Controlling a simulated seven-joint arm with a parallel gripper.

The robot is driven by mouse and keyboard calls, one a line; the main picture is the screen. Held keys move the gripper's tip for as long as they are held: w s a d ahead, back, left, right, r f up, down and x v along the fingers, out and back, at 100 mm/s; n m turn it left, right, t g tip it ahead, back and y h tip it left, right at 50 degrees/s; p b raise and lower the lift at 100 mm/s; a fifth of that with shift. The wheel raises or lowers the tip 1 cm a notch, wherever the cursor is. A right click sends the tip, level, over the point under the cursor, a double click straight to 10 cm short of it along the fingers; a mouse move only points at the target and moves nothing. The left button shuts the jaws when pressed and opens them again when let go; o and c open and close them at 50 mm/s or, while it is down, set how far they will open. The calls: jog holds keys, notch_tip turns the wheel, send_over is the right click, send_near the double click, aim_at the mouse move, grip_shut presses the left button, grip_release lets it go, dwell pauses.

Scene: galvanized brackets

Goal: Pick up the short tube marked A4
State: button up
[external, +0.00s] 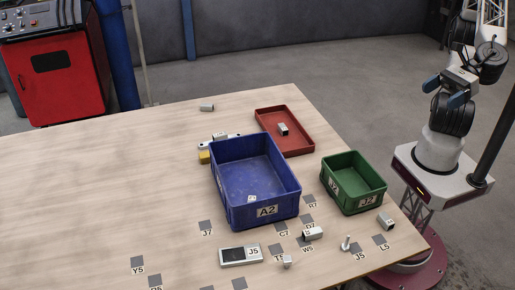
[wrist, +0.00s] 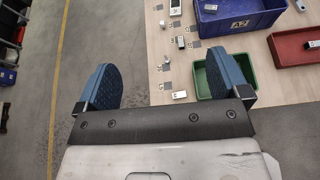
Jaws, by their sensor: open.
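I cannot read an A4 mark on any piece, so I cannot tell which short tube it is. Small silvery pieces are spread about: a tube (external: 312,232) near the C7 and W5 tags, one at the right edge (external: 386,221), a small one in front (external: 287,262), one at the back (external: 206,107), and one in the red tray (external: 282,129). The wrist view shows the edge tube (wrist: 179,95) too. My gripper (external: 446,92) is open and empty, raised off the table's right side; its blue fingers (wrist: 160,75) frame the wrist view.
A blue bin (external: 264,211) marked A2 holds a small piece. A green bin (external: 352,197) and a red tray (external: 301,137) stand beside it. A grey device (external: 240,256) and a small upright piece (external: 346,243) are in front. The table's left side is largely clear.

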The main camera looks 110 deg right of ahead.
jog(key=a+n, duration=0.1)
send_near(388, 218)
jog(key=shift+w+d+f+y, duration=0.1)
jog(key=shift+w+f+y, duration=0.15)
jog(key=shift+w, duration=0.35)
jog(key=shift+w+d+f+y, duration=0.15)
jog(key=shift+w+f, duration=0.2)
jog(key=shift+w, duration=0.25)
jog(key=shift+w, duration=0.1)
jog(key=shift+x, duration=1.2)
jog(key=shift+a, duration=0.1)
jog(key=shift+x, duration=2.6)
jog(key=shift+c, duration=0.4)
jog(key=c, duration=0.9)
